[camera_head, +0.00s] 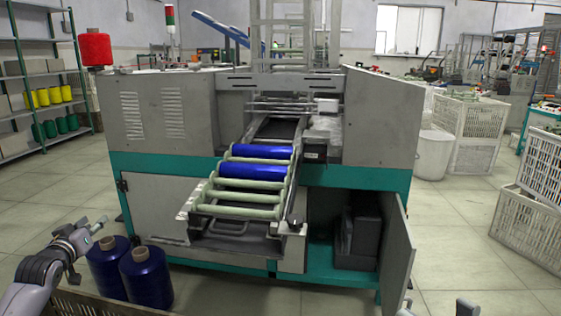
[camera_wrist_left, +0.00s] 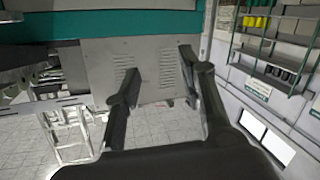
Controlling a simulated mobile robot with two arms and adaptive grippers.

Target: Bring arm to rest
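My left gripper (camera_head: 92,232) is at the lower left of the head view, beside and just above two dark blue yarn cones (camera_head: 108,265) (camera_head: 147,277). I cannot tell from this angle whether it touches them. In the left wrist view its two fingers (camera_wrist_left: 160,62) are spread apart with nothing held between them. My right gripper (camera_head: 436,307) shows only as two separate fingertips at the bottom edge of the head view, with floor between them. The rest of the right arm is out of view.
A winding machine (camera_head: 385,115) stands ahead, with blue bobbins (camera_head: 252,171) on its roller ramp and an open lower door (camera_head: 397,258). A crate rim (camera_head: 75,303) lies below the cones. White crates (camera_head: 480,118) stand right. Shelves (camera_head: 35,85) stand left. Floor (camera_head: 460,245) is clear at right.

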